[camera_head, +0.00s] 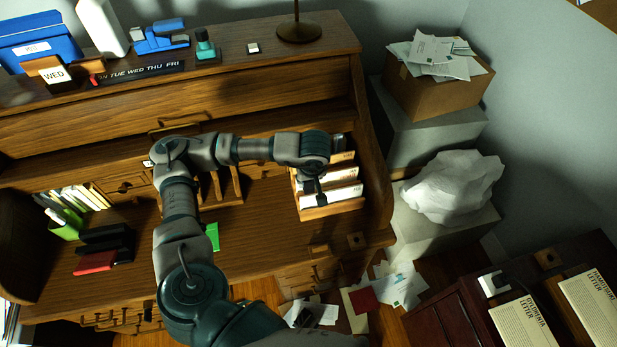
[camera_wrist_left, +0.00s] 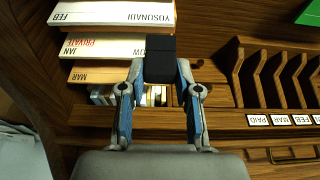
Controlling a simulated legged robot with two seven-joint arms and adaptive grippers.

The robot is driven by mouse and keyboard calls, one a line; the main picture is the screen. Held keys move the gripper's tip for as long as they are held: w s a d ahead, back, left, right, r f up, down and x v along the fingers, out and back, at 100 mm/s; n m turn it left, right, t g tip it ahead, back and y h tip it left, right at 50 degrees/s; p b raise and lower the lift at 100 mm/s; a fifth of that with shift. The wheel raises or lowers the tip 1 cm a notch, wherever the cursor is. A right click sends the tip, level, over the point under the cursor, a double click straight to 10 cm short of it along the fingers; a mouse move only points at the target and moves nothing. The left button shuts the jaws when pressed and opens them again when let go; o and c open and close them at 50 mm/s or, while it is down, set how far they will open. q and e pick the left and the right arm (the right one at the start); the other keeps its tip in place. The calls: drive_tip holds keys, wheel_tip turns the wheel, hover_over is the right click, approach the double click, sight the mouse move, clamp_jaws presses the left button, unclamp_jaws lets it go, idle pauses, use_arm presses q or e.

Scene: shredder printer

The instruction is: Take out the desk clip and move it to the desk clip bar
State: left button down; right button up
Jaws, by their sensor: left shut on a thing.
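My left gripper (camera_head: 318,192) reaches across the desk to the wooden file holder at the right. In the left wrist view, the left gripper (camera_wrist_left: 158,70) is shut on a small black block (camera_wrist_left: 160,50), which may be the desk clip. The block is at the fingertips, over the labelled folders. The fingers hide part of it, and I cannot tell whether it still touches the holder. I cannot tell which thing is the desk clip bar. My right gripper is not in view.
The file holder (camera_head: 332,211) carries several labelled folders (camera_wrist_left: 112,13). Wooden slots (camera_wrist_left: 275,75) stand beside it in the wrist view. A dark bar with day names (camera_head: 140,72) lies on the upper shelf. The desk middle (camera_head: 255,215) is mostly clear.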

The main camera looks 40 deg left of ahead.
use_arm(q)
drive_tip(key=shift+w+a+r+p, duration=0.15)
drive_tip(key=shift+r+p, duration=0.4)
drive_tip(key=shift+r, duration=0.55)
